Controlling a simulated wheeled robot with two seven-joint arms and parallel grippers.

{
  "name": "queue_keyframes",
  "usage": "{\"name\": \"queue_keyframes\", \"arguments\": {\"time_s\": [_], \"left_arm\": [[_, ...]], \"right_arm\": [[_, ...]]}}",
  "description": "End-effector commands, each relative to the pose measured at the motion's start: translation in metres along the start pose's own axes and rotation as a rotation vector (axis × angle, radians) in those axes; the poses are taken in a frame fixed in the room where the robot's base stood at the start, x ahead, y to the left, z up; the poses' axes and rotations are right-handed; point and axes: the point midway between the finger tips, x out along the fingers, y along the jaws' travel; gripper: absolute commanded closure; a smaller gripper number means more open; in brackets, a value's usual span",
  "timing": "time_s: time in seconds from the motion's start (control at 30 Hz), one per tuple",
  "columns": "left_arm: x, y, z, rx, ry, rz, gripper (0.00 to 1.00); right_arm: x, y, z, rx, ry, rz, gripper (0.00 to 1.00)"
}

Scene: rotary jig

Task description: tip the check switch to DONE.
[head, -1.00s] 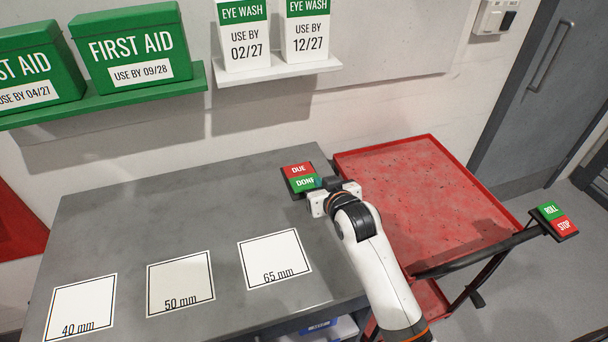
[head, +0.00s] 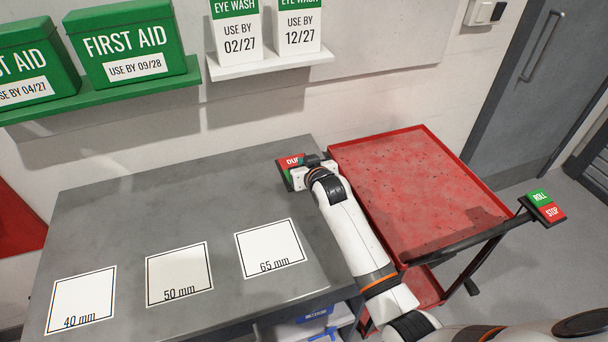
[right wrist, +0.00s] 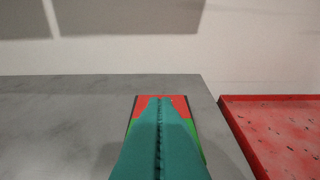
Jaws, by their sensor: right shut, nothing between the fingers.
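The check switch (head: 290,160) is a small plate with a red DUE half and a green DONE half, at the far right corner of the grey table. My right gripper (head: 305,174) is over it and hides most of the green half and its word in the head view. In the right wrist view the teal fingers (right wrist: 160,100) are shut with nothing between them, and their tips overlap the red half of the switch (right wrist: 178,103). I cannot tell whether they touch it. My left gripper is not in view.
The grey table (head: 120,220) has three white squares marked 40 mm, 50 mm and 65 mm. A red cart (head: 400,190) stands right of the table, with a ROLL/STOP switch (head: 542,206) on its handle. First aid boxes (head: 130,50) and eye wash boxes (head: 236,35) sit on wall shelves.

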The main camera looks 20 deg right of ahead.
Motion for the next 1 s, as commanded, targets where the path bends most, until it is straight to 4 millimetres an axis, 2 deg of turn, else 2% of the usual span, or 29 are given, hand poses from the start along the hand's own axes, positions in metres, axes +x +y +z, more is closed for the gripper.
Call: {"name": "queue_keyframes", "arguments": {"time_s": [0.03,0.1,0.3,0.73,0.87,1.0], "left_arm": [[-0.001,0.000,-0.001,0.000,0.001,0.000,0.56],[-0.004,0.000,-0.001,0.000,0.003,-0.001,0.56],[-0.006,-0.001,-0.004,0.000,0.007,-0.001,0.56],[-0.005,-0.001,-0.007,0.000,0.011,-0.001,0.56],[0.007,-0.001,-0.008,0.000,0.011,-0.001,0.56],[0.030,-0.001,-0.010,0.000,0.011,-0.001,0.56]], "right_arm": [[0.006,0.000,-0.001,0.000,0.002,0.000,1.00],[0.007,0.000,-0.016,0.000,0.005,0.000,1.00],[0.012,0.000,-0.035,0.001,0.001,0.000,1.00],[0.013,0.000,-0.040,0.000,-0.002,0.000,1.00],[0.015,0.001,-0.048,0.002,-0.040,0.001,1.00],[0.016,0.001,-0.059,0.002,-0.131,0.001,1.00]]}}
